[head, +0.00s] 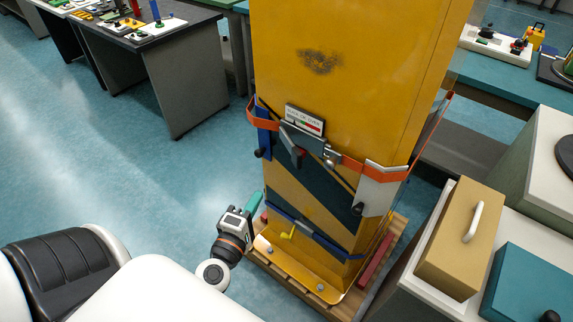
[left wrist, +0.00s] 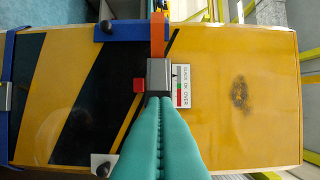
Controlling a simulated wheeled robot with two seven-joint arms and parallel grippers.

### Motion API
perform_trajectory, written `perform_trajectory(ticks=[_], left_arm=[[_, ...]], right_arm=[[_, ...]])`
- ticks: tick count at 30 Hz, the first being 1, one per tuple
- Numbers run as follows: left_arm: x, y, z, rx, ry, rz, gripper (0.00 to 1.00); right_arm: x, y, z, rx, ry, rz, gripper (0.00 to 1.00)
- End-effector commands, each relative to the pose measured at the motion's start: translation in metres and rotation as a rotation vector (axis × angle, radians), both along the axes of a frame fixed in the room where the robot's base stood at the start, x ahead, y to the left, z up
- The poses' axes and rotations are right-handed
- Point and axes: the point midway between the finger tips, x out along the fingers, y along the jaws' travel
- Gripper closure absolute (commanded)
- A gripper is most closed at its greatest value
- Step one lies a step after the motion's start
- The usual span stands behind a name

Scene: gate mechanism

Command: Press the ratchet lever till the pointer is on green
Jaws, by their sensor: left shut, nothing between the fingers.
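A grey ratchet (head: 312,143) sits on the orange strap (head: 367,167) around a tall yellow cabinet (head: 345,60). Its dark lever has a red grip (head: 301,152), and the red part (left wrist: 138,85) also shows in the left wrist view. A white gauge plate (head: 304,119) is beside the ratchet. In the left wrist view the gauge plate (left wrist: 184,86) has grey, green and red parts, and the small dark pointer seems to be on the grey part. My left gripper (head: 255,203) is shut and empty, low at the cabinet's left, apart from the lever. Its teal fingers (left wrist: 158,110) overlap the ratchet's lower edge in the wrist view.
The cabinet stands on a wooden pallet (head: 290,285). A tan box (head: 462,240) with a white handle stands at the right. A grey table (head: 160,55) is behind left. The floor left of the cabinet is clear.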

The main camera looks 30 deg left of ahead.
Motion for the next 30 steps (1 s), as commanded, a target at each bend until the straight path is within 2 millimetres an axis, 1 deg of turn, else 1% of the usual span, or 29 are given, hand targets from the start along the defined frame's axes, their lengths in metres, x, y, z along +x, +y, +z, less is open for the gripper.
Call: perform_trajectory(ticks=[4,7,12,18,19,21,24,30], left_arm=[[0.009,0.002,0.002,0.001,-0.003,0.001,1.0],[0.023,0.005,0.004,0.001,-0.004,0.002,1.0],[0.058,0.013,0.005,0.001,-0.005,0.002,1.0],[0.099,0.022,0.003,0.001,-0.004,0.002,1.0],[0.104,0.022,0.003,0.0,-0.003,0.002,1.0],[0.113,0.013,0.002,-0.002,-0.002,0.001,1.0],[0.123,0.007,0.001,-0.001,-0.002,0.002,1.0],[0.132,0.001,0.0,0.0,-0.001,0.002,1.0]], right_arm=[[0.001,0.0,0.005,-0.001,-0.001,0.0,0.64],[0.002,0.0,0.012,0.0,-0.003,0.0,0.64],[0.004,0.0,0.024,0.0,-0.005,0.0,0.64],[0.005,0.001,0.031,0.002,-0.007,-0.001,0.64],[0.005,0.001,0.032,0.002,-0.008,-0.001,0.64],[0.005,0.002,0.034,0.003,-0.009,-0.001,0.64],[0.006,0.005,0.035,0.006,-0.009,-0.001,0.64],[0.006,0.006,0.036,0.008,-0.009,-0.002,0.64]])
